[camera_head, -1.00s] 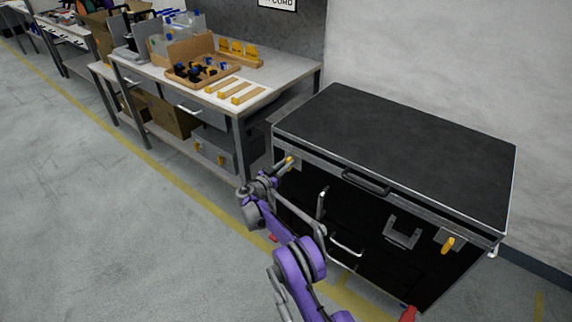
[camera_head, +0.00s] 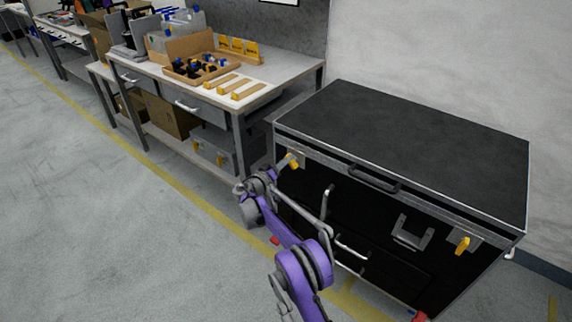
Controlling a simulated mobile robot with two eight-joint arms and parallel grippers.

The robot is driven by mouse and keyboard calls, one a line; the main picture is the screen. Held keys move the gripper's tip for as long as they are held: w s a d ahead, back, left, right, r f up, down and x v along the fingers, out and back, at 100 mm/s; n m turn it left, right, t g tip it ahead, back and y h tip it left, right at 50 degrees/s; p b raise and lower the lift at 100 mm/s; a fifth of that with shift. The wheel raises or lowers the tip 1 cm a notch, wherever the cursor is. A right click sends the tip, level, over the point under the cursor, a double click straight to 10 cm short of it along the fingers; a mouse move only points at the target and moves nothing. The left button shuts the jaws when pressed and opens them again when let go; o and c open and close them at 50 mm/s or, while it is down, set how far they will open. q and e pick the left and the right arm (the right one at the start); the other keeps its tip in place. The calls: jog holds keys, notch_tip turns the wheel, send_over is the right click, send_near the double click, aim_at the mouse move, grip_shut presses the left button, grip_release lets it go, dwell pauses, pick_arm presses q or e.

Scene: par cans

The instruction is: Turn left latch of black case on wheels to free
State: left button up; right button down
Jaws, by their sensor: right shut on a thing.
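The black case on wheels (camera_head: 400,128) stands against the wall, with its lid down. Its left latch (camera_head: 293,162) has a yellow handle on a metal plate near the upper left front corner. My right gripper (camera_head: 283,164) is shut on that left latch, reaching it from the left. The fingers are small in the picture and partly cover the latch, so its exact angle is hard to tell. The right latch (camera_head: 463,246), also yellow, is free of any gripper and sits slightly tilted. My left gripper is not in view.
A workbench (camera_head: 285,72) with a wooden tray of parts (camera_head: 230,72) stands left of the case, close to it. The case front has a lid handle (camera_head: 374,180) and metal drawer handles. The grey floor at left is clear, with a yellow line.

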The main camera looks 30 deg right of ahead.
jog(key=shift+w+a+f+n+b, duration=0.15)
jog(key=shift+n+b, duration=0.5)
jog(key=shift+n, duration=0.85)
jog(key=shift+d+f+n+b, duration=0.15)
jog(key=shift+n+b, duration=0.45)
jog(key=shift+n, duration=0.9)
jog(key=shift+w+a+f+n+b, duration=0.1)
jog(key=shift+f+n+b, duration=0.15)
jog(key=shift+n+b, duration=0.85)
jog(key=shift+n+p, duration=0.4)
jog(key=shift+n, duration=0.2)
jog(key=c, duration=0.8)
grip_release()
jog(key=p+v, duration=0.2)
jog(key=v, duration=0.8)
jog(key=shift+s+a, duration=0.15)
jog(key=shift+a, duration=0.25)
